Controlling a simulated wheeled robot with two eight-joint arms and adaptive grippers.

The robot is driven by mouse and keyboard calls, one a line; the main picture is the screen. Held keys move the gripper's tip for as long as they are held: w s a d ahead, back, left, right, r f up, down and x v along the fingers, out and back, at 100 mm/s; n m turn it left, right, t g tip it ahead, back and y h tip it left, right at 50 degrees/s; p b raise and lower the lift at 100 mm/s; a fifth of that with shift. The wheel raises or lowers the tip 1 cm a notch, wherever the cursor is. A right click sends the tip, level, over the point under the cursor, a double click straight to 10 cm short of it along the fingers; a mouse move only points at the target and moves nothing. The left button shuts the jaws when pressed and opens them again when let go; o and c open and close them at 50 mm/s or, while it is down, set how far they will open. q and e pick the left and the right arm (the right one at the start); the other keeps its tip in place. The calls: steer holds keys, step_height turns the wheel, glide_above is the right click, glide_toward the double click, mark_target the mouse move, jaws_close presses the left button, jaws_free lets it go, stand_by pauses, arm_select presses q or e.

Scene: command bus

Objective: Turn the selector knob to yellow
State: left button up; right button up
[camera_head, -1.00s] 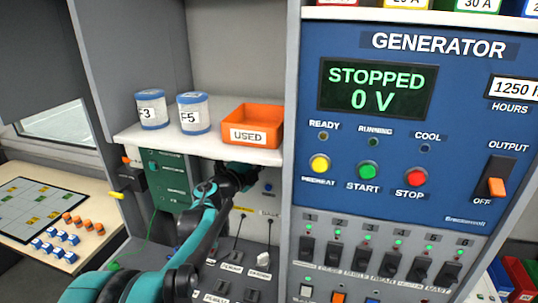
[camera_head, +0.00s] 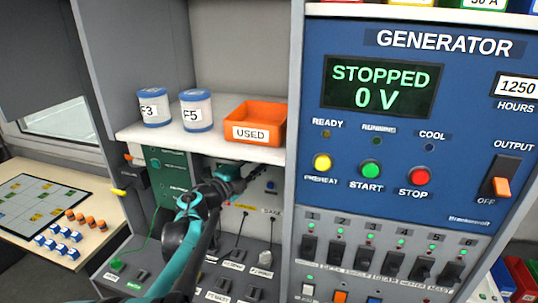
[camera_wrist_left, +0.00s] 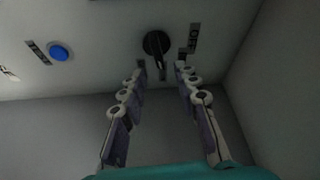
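A black selector knob (camera_wrist_left: 157,45) with a pointer handle is on a grey panel in the left wrist view. Small labels sit around it, and the one at its right reads OFF. Whether the fingers touch the knob cannot be told. My right gripper is not in view.
A blue button (camera_wrist_left: 59,52) is on the same panel, left of the knob. Above the arm, a shelf (camera_head: 215,146) holds two cans and an orange USED bin (camera_head: 255,124). The blue generator panel (camera_head: 320,215) stands to the right. Sockets with plugs and cables lie below.

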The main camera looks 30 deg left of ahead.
arm_select(q)
steer(key=s, duration=0.6)
steer(key=shift+s+a+f, duration=0.25)
steer(key=shift+a, duration=0.2)
